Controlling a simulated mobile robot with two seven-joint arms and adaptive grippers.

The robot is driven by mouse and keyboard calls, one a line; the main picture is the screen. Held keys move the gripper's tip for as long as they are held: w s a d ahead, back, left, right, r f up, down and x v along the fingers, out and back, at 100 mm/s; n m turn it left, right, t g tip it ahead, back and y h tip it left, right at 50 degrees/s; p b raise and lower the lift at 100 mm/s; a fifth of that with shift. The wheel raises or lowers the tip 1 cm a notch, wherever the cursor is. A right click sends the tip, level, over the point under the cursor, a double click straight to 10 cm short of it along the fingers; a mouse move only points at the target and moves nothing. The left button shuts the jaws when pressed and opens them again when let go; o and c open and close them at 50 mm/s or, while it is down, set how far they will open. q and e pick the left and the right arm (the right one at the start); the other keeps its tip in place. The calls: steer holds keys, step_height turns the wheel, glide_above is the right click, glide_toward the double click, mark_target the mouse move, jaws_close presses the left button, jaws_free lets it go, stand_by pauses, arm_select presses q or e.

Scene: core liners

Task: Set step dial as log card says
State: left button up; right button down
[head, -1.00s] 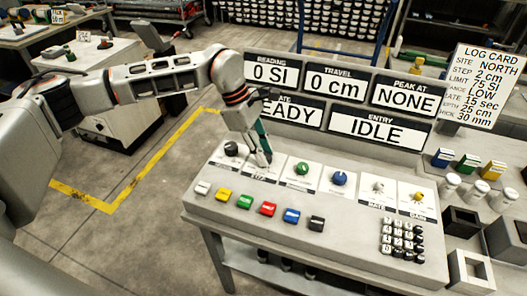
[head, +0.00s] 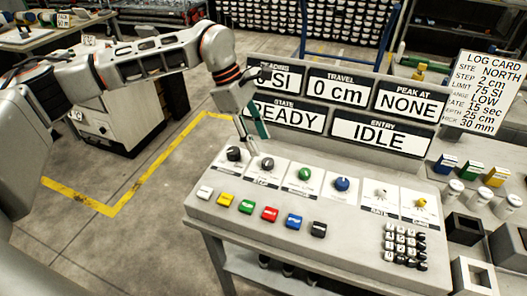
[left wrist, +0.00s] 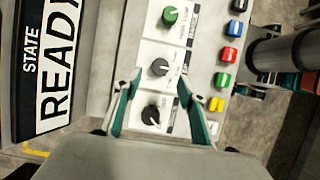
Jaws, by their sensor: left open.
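The step dial (head: 267,164) is the dark knob second from the left on the sloped console, with a light pointer mark; its exact setting is too small to read. It also shows in the left wrist view (left wrist: 160,68). My left gripper (head: 255,138) is open and empty, above and apart from the step dial. In the left wrist view its teal fingertips (left wrist: 160,81) frame the dial from either side. The log card (head: 485,92) at right reads step 2 cm, limit 75 SI, range low.
A black knob (head: 234,154) and a green knob (head: 304,174) flank the dial. Coloured buttons (head: 270,214) line the front, with a keypad (head: 404,244) at right. Display panels stand behind; the state panel (head: 285,116) reads READY, the entry panel (head: 380,133) IDLE.

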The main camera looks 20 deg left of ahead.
arm_select(q)
steer(key=v, duration=0.5)
steer(key=shift+a+r, duration=0.15)
steer(key=shift+r, duration=0.15)
